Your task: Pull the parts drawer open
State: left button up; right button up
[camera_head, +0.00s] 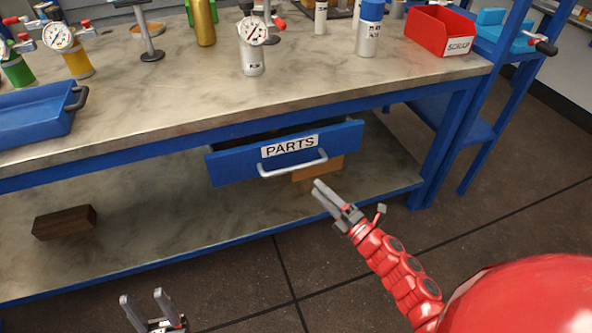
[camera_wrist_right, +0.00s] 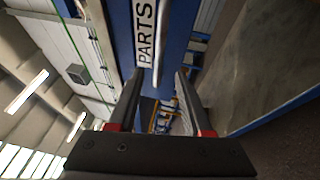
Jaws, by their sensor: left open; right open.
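The parts drawer (camera_head: 238,169) is blue with a white PARTS label and a silver bar handle (camera_head: 293,168). It hangs under the workbench top and stands out a little, with a dark gap showing above its front. My right gripper (camera_head: 318,187) is open just below and right of the handle, apart from it or barely clear; I cannot tell the exact gap. In the right wrist view the drawer front (camera_wrist_right: 121,38) with its label lies ahead, beyond the open fingers (camera_wrist_right: 157,90). My left gripper (camera_head: 144,297) is open and empty at the bottom, low in front of the bench.
The workbench (camera_head: 330,95) carries gauged vessels, a blue tray (camera_head: 35,115) and a red scrap bin (camera_head: 440,30). On the lower shelf (camera_head: 140,225) lie a dark block (camera_head: 65,222) and a tan box (camera_head: 318,170). The floor in front is clear.

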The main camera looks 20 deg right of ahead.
aim_at(296, 166)
jog(key=b+x, duration=0.1)
jog(key=x, duration=0.9)
jog(key=shift+b, duration=0.3)
jog(key=shift+s, duration=0.1)
grip_shut()
dwell(0.7)
